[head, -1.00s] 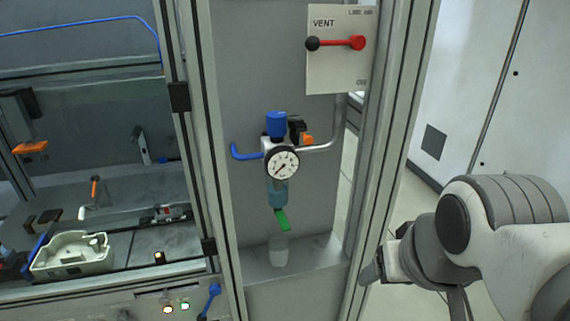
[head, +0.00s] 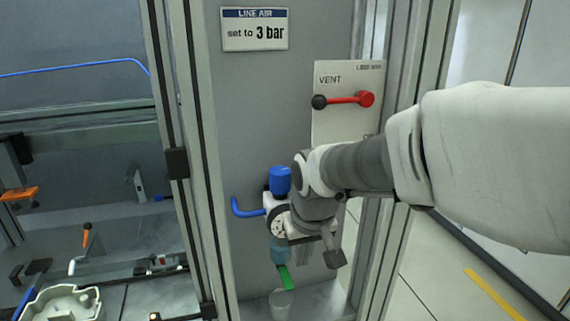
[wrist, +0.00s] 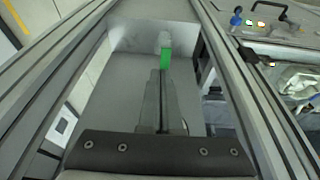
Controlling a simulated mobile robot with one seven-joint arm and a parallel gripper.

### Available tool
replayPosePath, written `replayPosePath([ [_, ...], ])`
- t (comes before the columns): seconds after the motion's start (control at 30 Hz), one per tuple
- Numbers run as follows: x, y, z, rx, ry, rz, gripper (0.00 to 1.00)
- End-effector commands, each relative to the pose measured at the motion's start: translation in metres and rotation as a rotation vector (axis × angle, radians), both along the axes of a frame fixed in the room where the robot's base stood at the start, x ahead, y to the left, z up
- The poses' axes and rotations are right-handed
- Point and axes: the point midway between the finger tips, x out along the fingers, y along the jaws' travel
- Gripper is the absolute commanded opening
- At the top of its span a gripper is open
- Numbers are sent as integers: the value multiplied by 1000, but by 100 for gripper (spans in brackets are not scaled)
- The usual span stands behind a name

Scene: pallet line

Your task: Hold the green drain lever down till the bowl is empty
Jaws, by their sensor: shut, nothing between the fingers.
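The green drain lever (head: 286,279) slants down below the blue-tinted bowl (head: 279,251) of the air unit. The bowl's liquid level is too small to read. My gripper (head: 334,258) is in front and to the right of the bowl, its jaws shut and empty. In the wrist view the green lever (wrist: 165,56) shows just beyond the shut fingertips (wrist: 162,75); I cannot tell if they touch it. A clear cup (head: 281,304) stands below the lever. My wrist hides most of the pressure gauge (head: 276,227).
A blue knob (head: 280,180) tops the unit, with a blue hose (head: 243,209) at its left. A red vent handle (head: 350,99) is on a panel above right. A sign (head: 254,29) reads "set to 3 bar". Frame posts (head: 205,170) flank the bay.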

Motion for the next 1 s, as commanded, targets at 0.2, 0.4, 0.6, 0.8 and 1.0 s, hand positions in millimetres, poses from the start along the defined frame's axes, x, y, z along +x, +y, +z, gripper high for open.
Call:
replayPosePath([
  [0.2, 11, 13, -7, 11, 17, 22, 0],
  [0.4, 12, 14, -8, 13, 17, 24, 0],
  [0.6, 12, 14, -10, 12, 18, 23, 0],
  [0.8, 16, 15, -31, 11, 24, 25, 0],
  [1.0, 27, 18, -67, 11, 23, 25, 0],
])
